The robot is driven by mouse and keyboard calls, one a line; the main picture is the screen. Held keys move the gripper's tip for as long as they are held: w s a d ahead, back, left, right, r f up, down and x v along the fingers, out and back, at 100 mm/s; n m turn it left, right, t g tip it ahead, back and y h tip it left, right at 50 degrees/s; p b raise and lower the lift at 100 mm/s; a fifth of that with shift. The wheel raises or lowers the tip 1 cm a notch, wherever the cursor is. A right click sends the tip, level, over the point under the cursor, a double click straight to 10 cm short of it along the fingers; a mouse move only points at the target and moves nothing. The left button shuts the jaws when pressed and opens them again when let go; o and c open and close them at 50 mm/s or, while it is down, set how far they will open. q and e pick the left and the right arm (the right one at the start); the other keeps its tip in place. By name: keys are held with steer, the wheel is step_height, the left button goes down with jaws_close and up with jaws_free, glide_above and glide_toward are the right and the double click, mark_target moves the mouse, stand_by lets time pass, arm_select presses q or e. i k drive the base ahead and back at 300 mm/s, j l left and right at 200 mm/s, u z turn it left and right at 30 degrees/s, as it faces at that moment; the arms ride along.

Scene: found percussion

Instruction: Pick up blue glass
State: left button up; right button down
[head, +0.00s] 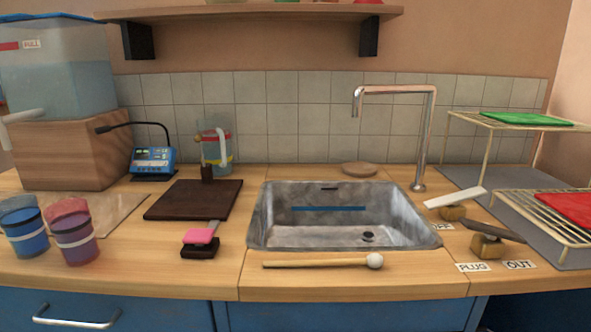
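A blue glass (26,236) stands upright on the counter at the far left, with a pale band around it. A reddish-purple glass (74,238) stands close beside it on the right, also with a pale band. Whether the two glasses touch is hard to tell. Neither of my grippers is in the head view, and nothing is seen holding the blue glass.
A wooden block (66,152) carrying a water tank (62,85) stands behind the glasses. A dark board (194,200) and a pink block (200,237) lie to their right. Further right are a sink (300,232), a mallet (315,263) and wire racks (510,121).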

mark_target(22, 223)
steer(key=u, duration=1.55)
